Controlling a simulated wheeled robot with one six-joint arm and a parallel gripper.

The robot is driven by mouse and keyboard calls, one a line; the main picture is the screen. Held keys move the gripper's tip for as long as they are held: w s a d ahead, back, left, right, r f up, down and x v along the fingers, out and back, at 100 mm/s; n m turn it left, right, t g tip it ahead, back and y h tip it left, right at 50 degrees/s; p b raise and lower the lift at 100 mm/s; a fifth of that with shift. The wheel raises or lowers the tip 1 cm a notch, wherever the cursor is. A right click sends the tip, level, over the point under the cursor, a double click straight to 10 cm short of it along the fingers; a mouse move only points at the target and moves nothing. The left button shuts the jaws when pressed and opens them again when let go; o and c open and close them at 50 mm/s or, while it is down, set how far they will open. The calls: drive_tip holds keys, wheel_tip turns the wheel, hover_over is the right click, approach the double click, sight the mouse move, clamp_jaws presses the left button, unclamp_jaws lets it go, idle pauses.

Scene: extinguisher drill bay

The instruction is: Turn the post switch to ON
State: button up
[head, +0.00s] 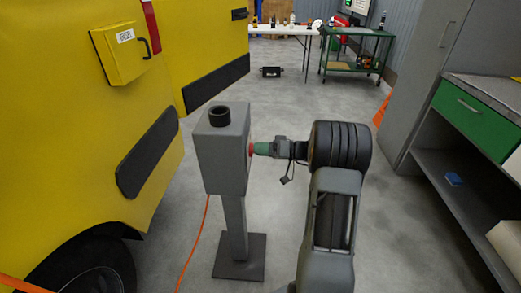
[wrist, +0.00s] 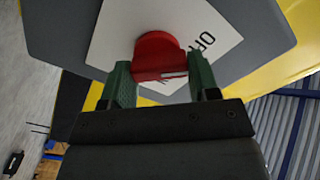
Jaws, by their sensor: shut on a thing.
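The post switch (head: 222,150) is a grey box on a grey post with a dark square foot, in the middle of the head view. Its red knob (wrist: 157,48) sits on a white plate (wrist: 117,35) with dark letters, only partly readable. In the head view the knob (head: 251,149) is on the right side of the box. My gripper (head: 259,148) reaches it from the right. In the wrist view the green fingers of my gripper (wrist: 161,76) stand on both sides of the knob, shut on it. The knob's lower part is partly hidden.
A yellow vehicle (head: 70,170) stands close on the left. An orange cable (head: 194,246) runs on the floor by the post. A grey bench with a green drawer (head: 474,110) is on the right. A green cart (head: 355,62) and white table (head: 283,30) stand behind.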

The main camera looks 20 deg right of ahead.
drive_tip(key=shift+w+d+f+m+p, duration=0.1)
drive_tip(key=shift+m+p, duration=2.3)
drive_tip(key=shift+m, duration=2.1)
drive_tip(key=shift+w+f+m+p, duration=0.1)
drive_tip(key=shift+m+p, duration=2.25)
drive_tip(key=shift+m, duration=2.15)
drive_tip(key=o, duration=0.9)
drive_tip(key=v, duration=1.3)
drive_tip(key=shift+s+d, duration=0.3)
